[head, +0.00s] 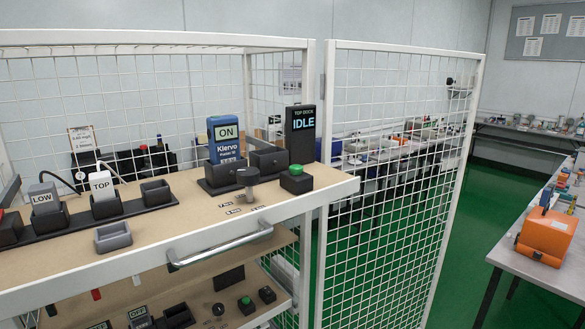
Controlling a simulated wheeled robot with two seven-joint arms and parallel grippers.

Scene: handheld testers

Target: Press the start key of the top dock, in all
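The top dock's display (301,131) is a dark upright panel that reads "TOP DOCK IDLE" at the back right of the upper shelf. A green round key (296,169) sits on a small dark box in front of it, near the shelf's right end; I take it for the start key. A blue tester (227,150) marked "Klervo" with an "ON" screen stands in the left slot of a dark dock cradle (222,185). The slot beside it looks empty. Neither of my grippers is in view.
Testers labelled "LOW" (43,197) and "TOP" (102,185) stand in a holder at left. A grey empty tray (113,237) and a metal handle (220,245) are at the front. A lower shelf holds another green button (246,301). White mesh panels (390,180) stand behind and right.

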